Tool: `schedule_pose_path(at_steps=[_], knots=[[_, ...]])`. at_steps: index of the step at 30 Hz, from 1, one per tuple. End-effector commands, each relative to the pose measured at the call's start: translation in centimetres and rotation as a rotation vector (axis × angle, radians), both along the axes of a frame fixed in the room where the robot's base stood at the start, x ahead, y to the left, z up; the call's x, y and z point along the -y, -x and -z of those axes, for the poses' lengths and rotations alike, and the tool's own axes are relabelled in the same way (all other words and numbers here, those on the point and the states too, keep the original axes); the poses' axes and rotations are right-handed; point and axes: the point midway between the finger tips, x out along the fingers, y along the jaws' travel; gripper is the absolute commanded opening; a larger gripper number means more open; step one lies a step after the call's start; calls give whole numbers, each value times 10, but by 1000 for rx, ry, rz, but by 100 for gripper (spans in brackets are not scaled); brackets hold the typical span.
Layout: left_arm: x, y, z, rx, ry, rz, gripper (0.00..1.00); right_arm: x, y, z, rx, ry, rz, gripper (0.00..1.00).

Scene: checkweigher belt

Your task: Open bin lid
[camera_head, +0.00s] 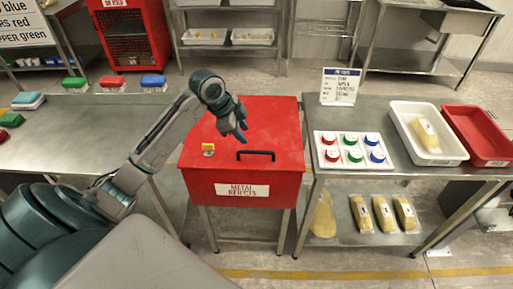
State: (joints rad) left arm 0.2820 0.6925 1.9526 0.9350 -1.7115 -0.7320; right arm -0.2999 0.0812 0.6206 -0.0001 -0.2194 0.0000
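The red bin (200,188) stands on a metal frame in the middle, with a white label reading METAL REJECTS (242,190) on its front. Its red lid (275,125) is closed and flat on top. A black bar handle (256,155) sits near the lid's front edge. A small yellow piece (208,149) is at the lid's left side. My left gripper (242,136) hangs above the lid, behind the handle in the picture and apart from it. Nothing shows in it; its finger gap is too small to judge. My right gripper is out of view.
The right table holds a tray of coloured buttons (351,168), a sign (340,87), a white tray (459,158) and a red tray (495,160). The left table (75,135) carries coloured blocks. A red cage cabinet (163,20) stands behind.

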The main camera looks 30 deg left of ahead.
Motion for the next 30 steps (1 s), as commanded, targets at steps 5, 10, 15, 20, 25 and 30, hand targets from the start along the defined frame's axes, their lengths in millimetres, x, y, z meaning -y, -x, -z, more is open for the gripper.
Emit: schedule_pose_path(at_steps=[5, 10, 15, 20, 25, 30], knots=[[9, -9, 25, -5, 7, -3, 34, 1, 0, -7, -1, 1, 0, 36], [16, -21, 56, -4, 7, -3, 34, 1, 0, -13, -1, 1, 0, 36], [22, -30, 79, -4, 3, -3, 34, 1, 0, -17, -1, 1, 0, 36], [24, -34, 91, -2, 1, -3, 34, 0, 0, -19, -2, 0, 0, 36], [24, -35, 94, -2, 1, -3, 34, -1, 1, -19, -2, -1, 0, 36], [24, -35, 93, -2, 1, -3, 28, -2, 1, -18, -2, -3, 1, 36]])
